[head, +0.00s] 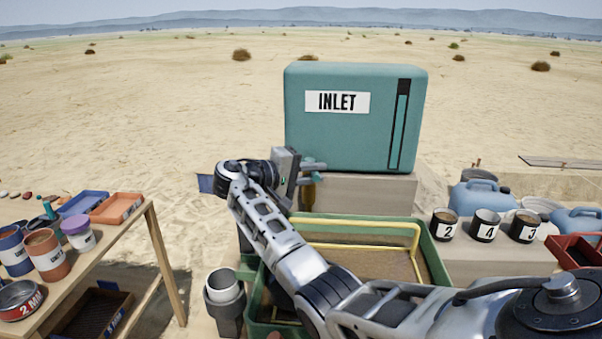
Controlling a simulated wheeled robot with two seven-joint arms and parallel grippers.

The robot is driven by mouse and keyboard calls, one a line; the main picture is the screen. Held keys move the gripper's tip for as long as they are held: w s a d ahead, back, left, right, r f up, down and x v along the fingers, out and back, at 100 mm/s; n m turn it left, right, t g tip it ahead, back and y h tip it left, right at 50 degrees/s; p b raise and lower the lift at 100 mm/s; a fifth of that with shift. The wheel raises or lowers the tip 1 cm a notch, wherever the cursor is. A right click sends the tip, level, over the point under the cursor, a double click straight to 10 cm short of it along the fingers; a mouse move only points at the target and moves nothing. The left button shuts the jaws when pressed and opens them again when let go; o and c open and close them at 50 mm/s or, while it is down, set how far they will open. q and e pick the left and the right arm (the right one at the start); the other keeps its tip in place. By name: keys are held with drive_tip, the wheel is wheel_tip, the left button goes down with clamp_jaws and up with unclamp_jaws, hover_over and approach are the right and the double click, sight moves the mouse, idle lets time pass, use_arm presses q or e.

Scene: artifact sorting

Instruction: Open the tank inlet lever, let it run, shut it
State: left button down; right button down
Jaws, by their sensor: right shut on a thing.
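The teal tank (355,142) with a white INLET label (337,102) stands on a grey block beyond the green tray. A tall strip gauge (399,125) on its right side is black at the top and teal below. My right arm reaches across from the lower right. My right gripper (313,170) is at the tank's lower left corner, shut on the inlet lever, which is mostly hidden by the gripper. A small brown part (308,197) shows just under the fingers. My left gripper is out of view.
A green tray (436,262) with a yellow frame (415,240) lies below my right arm. A wooden table (160,255) with cans and trays is at left. Numbered cans (485,226) and blue jugs (480,196) stand at right. A grey cup (223,287) sits front left.

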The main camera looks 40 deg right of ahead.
idle(0.3)
drive_tip(key=c, duration=1.4)
unclamp_jaws()
drive_tip(key=shift+s, duration=0.1)
drive_tip(key=shift+o, duration=0.2)
drive_tip(key=b+v, duration=0.3)
drive_tip(key=v, duration=1.3)
